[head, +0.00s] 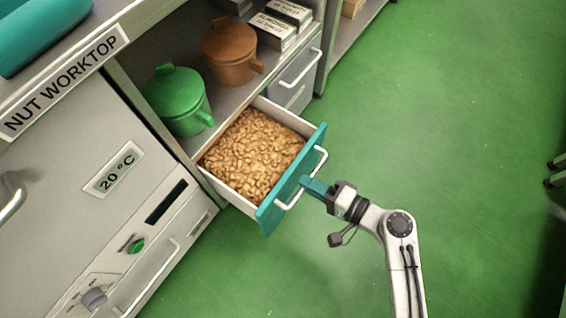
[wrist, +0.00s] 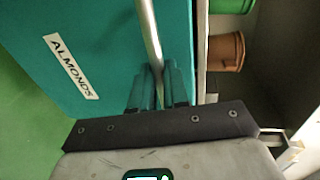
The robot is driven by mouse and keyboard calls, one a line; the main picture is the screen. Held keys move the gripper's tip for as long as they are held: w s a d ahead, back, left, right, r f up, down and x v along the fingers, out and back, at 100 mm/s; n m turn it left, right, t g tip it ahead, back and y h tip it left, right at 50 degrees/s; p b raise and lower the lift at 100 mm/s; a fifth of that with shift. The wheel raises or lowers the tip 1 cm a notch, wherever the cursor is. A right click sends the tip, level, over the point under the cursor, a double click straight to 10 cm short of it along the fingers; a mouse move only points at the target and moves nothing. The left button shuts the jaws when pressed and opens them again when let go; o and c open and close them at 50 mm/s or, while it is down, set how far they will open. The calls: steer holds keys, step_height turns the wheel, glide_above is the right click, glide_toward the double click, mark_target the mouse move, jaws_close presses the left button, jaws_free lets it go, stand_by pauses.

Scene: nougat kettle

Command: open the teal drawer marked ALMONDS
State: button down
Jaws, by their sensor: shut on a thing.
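The teal drawer (head: 291,182) stands pulled out of the cabinet and is full of nuts (head: 252,150). Its teal front carries a white bar handle (head: 318,168). In the wrist view the teal front (wrist: 95,50) fills the left side, with a label reading ALMONDS (wrist: 70,66). My gripper (head: 306,185) is at the handle, in front of the drawer. In the wrist view its teal fingers (wrist: 160,85) are shut on the handle bar (wrist: 150,35). The label is hidden in the head view.
A green pot (head: 177,102) and a brown pot (head: 231,50) stand on the shelf beside the drawer. A grey drawer (head: 296,80) is behind it. A cabinet with a 20 °C sign (head: 114,168) is at left. The green floor (head: 450,130) at right is clear.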

steer(key=f+v, duration=0.2)
steer(key=v, duration=0.7)
steer(key=shift+s+d+p, duration=0.25)
steer(key=shift+d+p, duration=0.1)
steer(key=shift+p, duration=0.05)
steer(key=c, duration=1.1)
jaws_free()
steer(key=shift+c, duration=0.2)
steer(key=p+v, duration=0.2)
steer(key=v, duration=0.8)
steer(key=shift+s+d+p, duration=0.2)
steer(key=shift+d+p, duration=0.1)
steer(key=shift+p, duration=0.05)
